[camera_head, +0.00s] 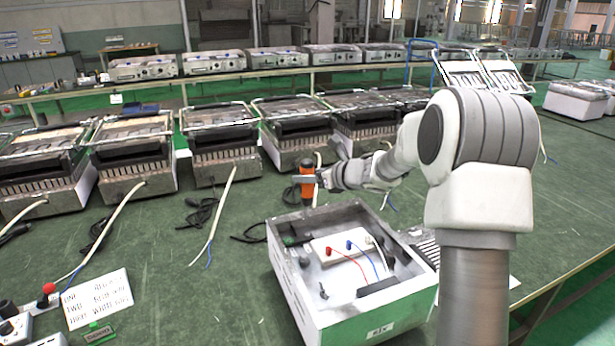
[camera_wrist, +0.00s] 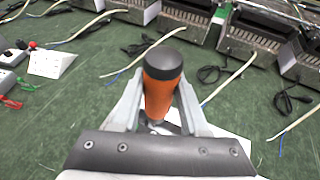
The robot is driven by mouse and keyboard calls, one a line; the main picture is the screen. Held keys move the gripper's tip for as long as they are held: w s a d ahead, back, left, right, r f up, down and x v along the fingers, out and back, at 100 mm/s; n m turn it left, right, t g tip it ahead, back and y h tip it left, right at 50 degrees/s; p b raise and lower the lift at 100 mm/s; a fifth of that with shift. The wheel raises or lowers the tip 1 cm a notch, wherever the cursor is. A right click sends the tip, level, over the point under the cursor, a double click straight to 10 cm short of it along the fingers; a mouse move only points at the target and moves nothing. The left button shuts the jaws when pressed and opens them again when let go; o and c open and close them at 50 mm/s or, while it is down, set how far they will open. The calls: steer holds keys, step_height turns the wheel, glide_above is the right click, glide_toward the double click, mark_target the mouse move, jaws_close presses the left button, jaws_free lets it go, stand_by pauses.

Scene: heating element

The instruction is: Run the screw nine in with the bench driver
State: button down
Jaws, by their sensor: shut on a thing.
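The bench driver (camera_head: 307,181) has an orange body and a dark cap, and stands upright in my gripper (camera_head: 318,180) above the far side of the open case. It also shows in the wrist view (camera_wrist: 161,88), between the two grey fingers of my gripper (camera_wrist: 160,105), which are shut on it. The open case (camera_head: 395,318) is a white and grey metal box with a white block, red and blue wires and dark parts inside. Screw nine cannot be made out in either view. The lower end of the driver is hidden in the wrist view.
A row of grill units (camera_head: 222,150) with loose cables stands behind the case. A white sign (camera_head: 97,299) and a control box with a red knob (camera_head: 48,289) are at the front left. Green bench top (camera_head: 200,280) is clear left of the case.

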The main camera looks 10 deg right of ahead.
mark_target(312, 197)
step_height(312, 197, down, 5)
steer(key=b, duration=0.6)
steer(key=shift+b, duration=0.6)
stand_by(0.8)
steer(key=shift+f+b, duration=0.8)
steer(key=shift+b, duration=0.25)
stand_by(1.3)
steer(key=shift+r+p, duration=1.7)
steer(key=shift+r, duration=0.9)
